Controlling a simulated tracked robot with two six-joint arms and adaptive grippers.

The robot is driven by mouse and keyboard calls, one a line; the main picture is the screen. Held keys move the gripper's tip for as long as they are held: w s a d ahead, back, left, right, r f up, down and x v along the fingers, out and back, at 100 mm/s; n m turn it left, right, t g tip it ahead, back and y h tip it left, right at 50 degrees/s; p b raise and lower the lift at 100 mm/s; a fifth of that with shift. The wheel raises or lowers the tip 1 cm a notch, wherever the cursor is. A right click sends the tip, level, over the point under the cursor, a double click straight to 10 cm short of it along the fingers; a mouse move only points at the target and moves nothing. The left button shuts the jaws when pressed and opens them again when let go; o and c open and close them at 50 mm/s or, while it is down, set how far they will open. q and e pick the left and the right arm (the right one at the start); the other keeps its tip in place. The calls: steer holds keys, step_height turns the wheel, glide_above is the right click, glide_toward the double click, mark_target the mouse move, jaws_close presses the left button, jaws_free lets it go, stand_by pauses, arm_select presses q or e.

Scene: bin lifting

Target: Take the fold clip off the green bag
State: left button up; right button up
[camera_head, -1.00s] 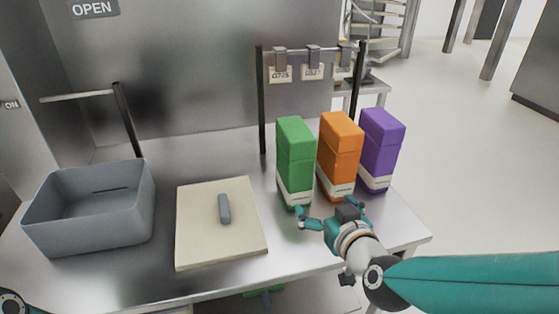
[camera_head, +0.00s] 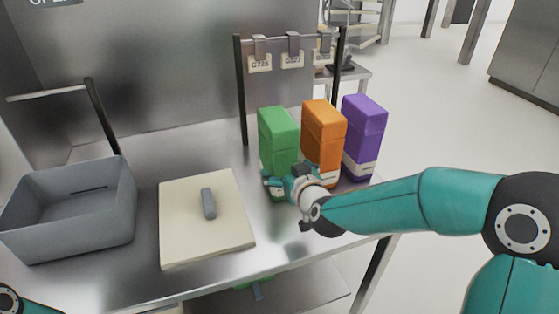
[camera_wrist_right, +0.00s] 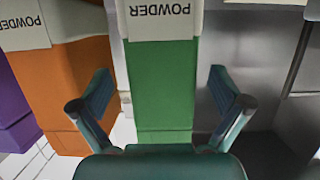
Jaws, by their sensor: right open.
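The green bag (camera_head: 279,130) stands upright at the left of the bag row on the table. In the right wrist view the green bag (camera_wrist_right: 164,90) fills the middle, with a white label reading POWDER. My right gripper (camera_head: 284,178) is low at the green bag's front. In the right wrist view its open fingers (camera_wrist_right: 160,78) are on either side of the bag, with gaps beside it. I cannot make out a clip on the green bag. A grey elongated piece (camera_head: 208,203) lies on the cream board. My left gripper is out of view.
An orange bag (camera_head: 323,130) and a purple bag (camera_head: 364,125) stand right of the green one. The cream board (camera_head: 178,240) and an open grey bin (camera_head: 70,235) are to the left. A rail with clips and tags (camera_head: 292,60) rises behind.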

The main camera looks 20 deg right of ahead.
steer(key=shift+x, duration=2.35)
steer(key=shift+a, duration=0.1)
steer(key=c, duration=1.8)
steer(key=shift+r, duration=0.15)
steer(key=shift+c, duration=0.2)
